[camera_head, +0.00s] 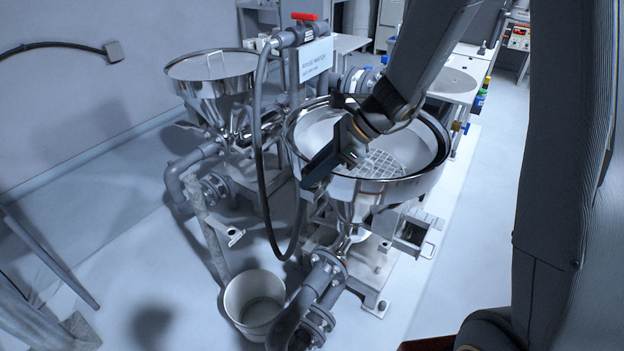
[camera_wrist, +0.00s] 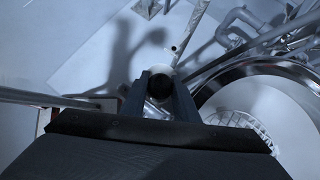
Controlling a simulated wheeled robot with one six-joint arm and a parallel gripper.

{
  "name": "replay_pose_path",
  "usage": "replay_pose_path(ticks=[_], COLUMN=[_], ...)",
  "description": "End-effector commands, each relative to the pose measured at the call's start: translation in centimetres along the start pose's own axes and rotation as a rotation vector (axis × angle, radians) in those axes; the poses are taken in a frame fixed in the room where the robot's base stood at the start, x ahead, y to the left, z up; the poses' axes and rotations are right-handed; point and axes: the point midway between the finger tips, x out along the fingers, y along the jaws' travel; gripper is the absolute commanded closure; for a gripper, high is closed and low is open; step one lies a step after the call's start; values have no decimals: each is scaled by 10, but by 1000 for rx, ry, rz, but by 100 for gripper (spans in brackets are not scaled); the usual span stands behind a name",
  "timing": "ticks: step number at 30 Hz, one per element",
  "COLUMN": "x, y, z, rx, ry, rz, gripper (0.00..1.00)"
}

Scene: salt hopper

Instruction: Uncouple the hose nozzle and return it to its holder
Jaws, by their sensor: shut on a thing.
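My gripper (camera_head: 318,172) is at the left rim of the front steel hopper (camera_head: 440,165), its fingers pointing down and left. In the wrist view its two fingers are shut on a dark round piece, the hose nozzle (camera_wrist: 160,87), seen end-on. The dark hose (camera_head: 257,130) runs down from the pipe by the red-handled valve (camera_head: 303,17), loops low and rises to my gripper. The fingers hide most of the nozzle in the head view. A grey post with a small bracket (camera_head: 235,237) stands left of the hopper; I cannot tell if it is the nozzle's holder.
A white bucket (camera_head: 232,300) stands on the floor below the hose loop. A second steel hopper (camera_head: 205,88) is at the back left. Pipes and flanges (camera_head: 325,275) crowd under the front hopper. A sign (camera_head: 316,58) stands behind. The floor at left is mostly free.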

Motion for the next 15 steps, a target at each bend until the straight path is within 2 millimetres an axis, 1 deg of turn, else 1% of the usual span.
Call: replay_pose_path(ticks=[8, 15], x=[-1, -8], y=[0, 0], z=[1, 6], rx=[0, -1], ry=[0, 0], rz=[-1, 0], gripper=[100, 100])
